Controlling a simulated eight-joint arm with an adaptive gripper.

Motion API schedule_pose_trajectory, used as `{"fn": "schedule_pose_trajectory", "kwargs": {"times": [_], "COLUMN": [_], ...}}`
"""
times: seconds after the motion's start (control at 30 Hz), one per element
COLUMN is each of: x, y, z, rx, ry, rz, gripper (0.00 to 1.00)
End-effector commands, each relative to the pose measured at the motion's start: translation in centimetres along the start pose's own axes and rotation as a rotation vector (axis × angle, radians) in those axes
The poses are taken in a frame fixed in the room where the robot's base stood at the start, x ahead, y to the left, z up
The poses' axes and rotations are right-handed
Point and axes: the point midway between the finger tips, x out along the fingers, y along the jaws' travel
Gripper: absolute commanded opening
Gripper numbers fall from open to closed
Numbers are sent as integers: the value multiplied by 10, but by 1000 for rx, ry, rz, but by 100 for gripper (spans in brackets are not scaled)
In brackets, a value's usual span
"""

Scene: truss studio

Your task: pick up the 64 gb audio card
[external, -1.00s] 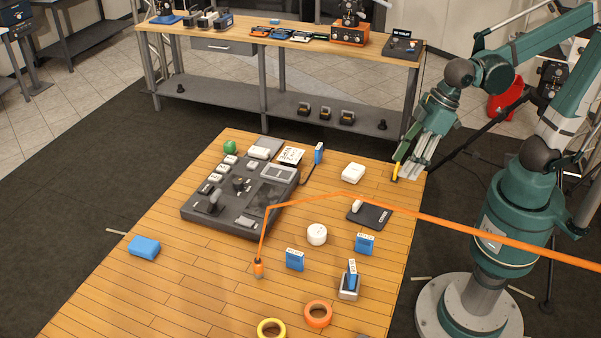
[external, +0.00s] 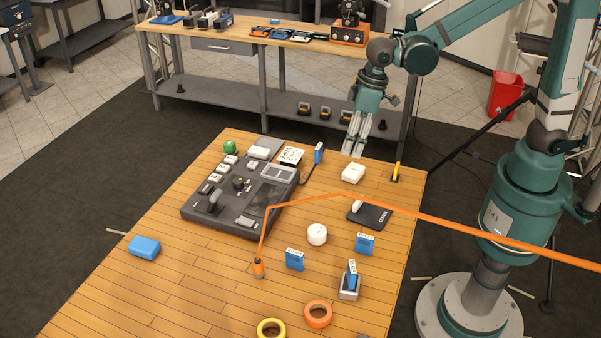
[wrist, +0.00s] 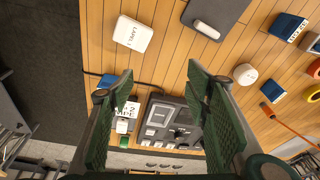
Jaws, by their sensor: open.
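Several blue cards with white labels stand on the wooden table, and the labels are too small to read, so I cannot tell which is the 64 gb audio card. One blue card (external: 319,153) is at the far side beside the mixing console; in the wrist view a blue piece (wrist: 107,81) shows, partly covered by a finger. Other blue cards stand at front centre (external: 294,260), right of it (external: 365,245), and in a small pale holder (external: 352,273). My gripper (external: 354,153) is open and empty, above the table's far edge, right of the far card.
A white box (external: 353,173) lies near my gripper. The dark mixing console (external: 190,214) fills the left middle. An orange cable (external: 450,223) crosses the table. A white round puck (external: 317,234), tape rolls (external: 318,314) and a black pad (external: 372,217) are nearby.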

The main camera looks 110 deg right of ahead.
Motion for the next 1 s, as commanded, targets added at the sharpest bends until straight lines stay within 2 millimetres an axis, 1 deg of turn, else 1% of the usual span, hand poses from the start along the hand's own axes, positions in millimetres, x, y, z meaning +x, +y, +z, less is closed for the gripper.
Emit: {"fn": "schedule_pose_trajectory", "kwargs": {"times": [0.03, 0.2, 0.6, 0.8, 0.9, 1.0], "x": [0, 12, 47, 66, 74, 80], "y": [6, 27, 83, 110, 121, 128], "z": [-9, -31, -73, -87, -91, -93], "rx": [14, 59, 165, 216, 234, 246], "ry": [-9, -44, -125, -163, -178, -187], "rz": [3, 14, 37, 46, 49, 51], "gripper": [48, 48, 48, 48, 48, 48]}}
